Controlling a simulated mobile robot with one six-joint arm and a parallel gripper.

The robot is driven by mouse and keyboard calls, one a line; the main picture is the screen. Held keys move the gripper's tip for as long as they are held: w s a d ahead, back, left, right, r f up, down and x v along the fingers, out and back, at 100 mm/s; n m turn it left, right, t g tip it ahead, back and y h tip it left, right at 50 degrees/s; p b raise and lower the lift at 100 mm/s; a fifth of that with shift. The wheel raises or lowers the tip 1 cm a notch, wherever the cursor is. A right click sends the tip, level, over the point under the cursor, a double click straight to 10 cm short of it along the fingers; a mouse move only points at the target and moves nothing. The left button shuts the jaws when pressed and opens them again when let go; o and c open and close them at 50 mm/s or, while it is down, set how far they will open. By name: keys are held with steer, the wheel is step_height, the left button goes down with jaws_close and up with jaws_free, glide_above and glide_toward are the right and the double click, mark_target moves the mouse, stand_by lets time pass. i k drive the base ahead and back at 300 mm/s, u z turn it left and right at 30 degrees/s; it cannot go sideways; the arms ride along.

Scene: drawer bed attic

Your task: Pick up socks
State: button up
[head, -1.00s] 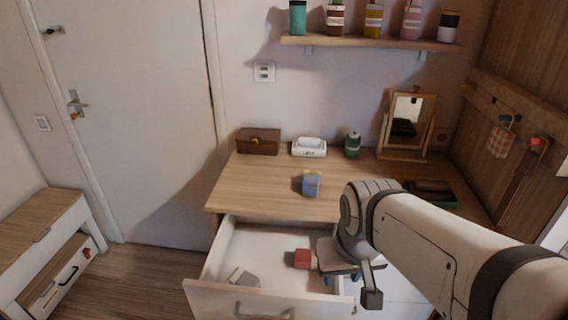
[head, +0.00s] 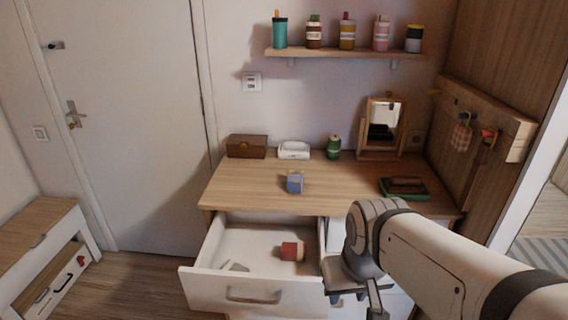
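An open drawer (head: 258,292) under the desk holds a small red item (head: 292,251) with a pale side, and a flat grey item (head: 235,267) near its front left. A small blue item (head: 294,182) with a yellowish patch sits on the desk top. I cannot tell for sure which of these are socks. My gripper (head: 346,284) is at the drawer's front right corner, apart from the red item. My own arm covers much of it, and its fingers are too unclear to tell open from shut.
The desk (head: 250,186) holds a brown box (head: 247,146), a white dispenser (head: 293,150), a green bottle (head: 334,146), a mirror (head: 382,127) and a green tray (head: 420,195). A low cabinet (head: 40,225) stands left. Floor (head: 140,275) between is clear.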

mark_target(296, 178)
steer(key=i, duration=0.85)
steer(key=u, duration=0.05)
